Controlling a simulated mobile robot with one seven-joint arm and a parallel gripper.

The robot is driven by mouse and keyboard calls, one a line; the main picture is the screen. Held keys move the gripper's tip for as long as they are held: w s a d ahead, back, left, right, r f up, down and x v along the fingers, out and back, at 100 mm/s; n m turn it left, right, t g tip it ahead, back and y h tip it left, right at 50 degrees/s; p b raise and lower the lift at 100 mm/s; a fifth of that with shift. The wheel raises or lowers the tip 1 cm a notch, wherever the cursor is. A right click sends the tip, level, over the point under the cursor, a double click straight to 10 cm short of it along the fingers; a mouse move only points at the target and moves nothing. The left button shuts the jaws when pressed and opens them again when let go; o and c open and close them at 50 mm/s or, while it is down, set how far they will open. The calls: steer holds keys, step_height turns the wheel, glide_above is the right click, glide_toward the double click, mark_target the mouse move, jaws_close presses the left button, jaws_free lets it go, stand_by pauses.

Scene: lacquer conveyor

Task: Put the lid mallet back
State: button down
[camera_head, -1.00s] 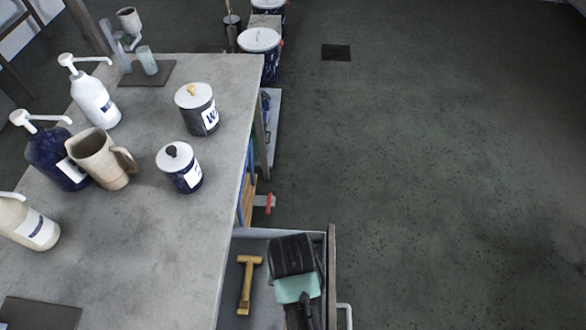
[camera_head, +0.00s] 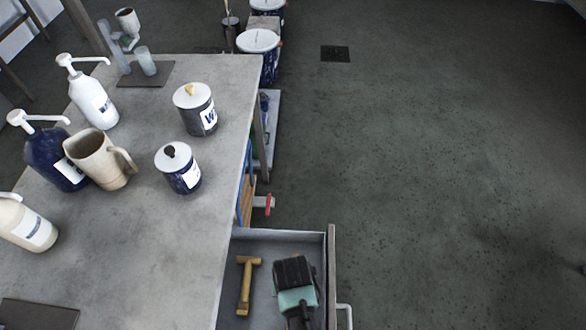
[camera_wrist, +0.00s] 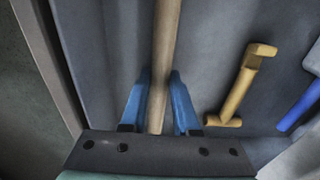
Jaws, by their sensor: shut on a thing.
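My gripper (camera_wrist: 159,88) has blue fingers closed on both sides of a pale wooden handle (camera_wrist: 166,35) in the wrist view. I take this to be the lid mallet; its head is out of that view. The open grey drawer (camera_head: 283,236) lies below my gripper, and its floor and side wall (camera_wrist: 48,60) show around the handle. In the head view my wrist hides the fingers and the held tool. I cannot tell whether the handle touches the drawer floor.
A yellow-brown T-shaped tool (camera_head: 246,285) lies in the drawer left of my gripper, also in the wrist view (camera_wrist: 240,88). A blue-handled tool (camera_wrist: 300,105) lies further right there. The worktop (camera_head: 150,240) with bottles, jug and lidded tins borders the drawer. Floor to the right is clear.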

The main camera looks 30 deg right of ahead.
steer(key=shift+f, duration=0.1)
steer(key=c, duration=0.7)
jaws_free()
steer(key=shift+o, duration=0.2)
step_height(320, 180, up, 12)
steer(key=p, duration=0.1)
steer(key=shift+s+a, duration=0.15)
